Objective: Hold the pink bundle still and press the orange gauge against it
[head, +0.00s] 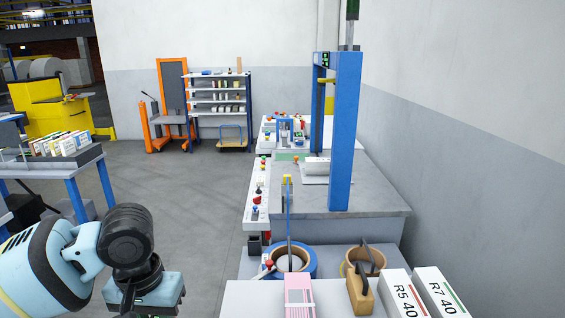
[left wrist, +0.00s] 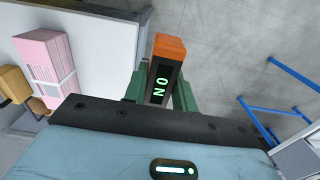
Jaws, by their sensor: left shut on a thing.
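The pink bundle (head: 298,294), a pink stack with a white band, lies on the pale table (head: 250,300) at the bottom of the head view. It also shows at the left of the left wrist view (left wrist: 45,58). My left gripper (left wrist: 160,88) is shut on the orange gauge (left wrist: 171,48), a block with an orange end and a dark face with green lit letters. It holds the gauge beyond the table's edge, over the floor, apart from the bundle. In the head view my left gripper's body is at the lower left; its fingers and the gauge are hidden. My right gripper is out of view.
A wooden block (head: 359,297) and white boxes marked R5 40 (head: 402,293) and R7 40 (head: 436,291) stand right of the bundle. Tape rolls (head: 307,259) lie behind it, before a blue-framed machine (head: 346,130). Floor is clear at left centre.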

